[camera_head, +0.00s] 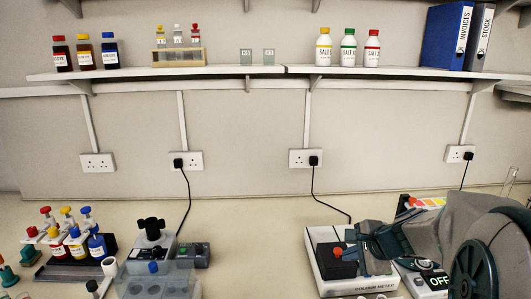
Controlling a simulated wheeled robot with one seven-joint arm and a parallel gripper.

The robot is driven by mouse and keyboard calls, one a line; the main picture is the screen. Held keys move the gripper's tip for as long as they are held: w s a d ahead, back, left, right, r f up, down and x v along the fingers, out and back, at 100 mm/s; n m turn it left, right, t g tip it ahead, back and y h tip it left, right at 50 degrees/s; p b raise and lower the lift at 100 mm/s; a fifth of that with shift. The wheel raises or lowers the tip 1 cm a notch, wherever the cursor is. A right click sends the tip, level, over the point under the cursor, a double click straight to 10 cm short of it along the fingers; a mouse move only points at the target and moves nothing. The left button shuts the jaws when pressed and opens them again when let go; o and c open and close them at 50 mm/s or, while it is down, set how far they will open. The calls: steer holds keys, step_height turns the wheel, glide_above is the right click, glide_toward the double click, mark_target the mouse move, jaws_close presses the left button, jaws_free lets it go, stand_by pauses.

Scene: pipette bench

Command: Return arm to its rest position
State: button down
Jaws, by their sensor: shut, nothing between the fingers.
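My arm comes in from the right side of the head view and reaches left over the bench. My gripper (356,256) is low at the colour meter (327,277), beside a black block with a red top (336,259). The gripper looks shut and empty. I cannot tell whether it touches the meter. My arm hides part of the bench on the right.
A box showing "OFF" (436,281) sits close under my arm. A shelf (220,70) with bottles and binders runs above.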

steer(key=s+a+n+g+h, duration=0.1)
steer(key=s+a+n+g, duration=0.1)
steer(key=s+n, duration=0.6)
steer(key=s+a+n+g+h, duration=0.2)
steer(key=s+a+n, duration=0.3)
steer(key=s+n, duration=0.4)
steer(key=s, duration=0.2)
steer(key=shift+s+r+h, duration=0.25)
steer(key=shift+s+h, duration=0.05)
steer(key=shift+a, duration=0.1)
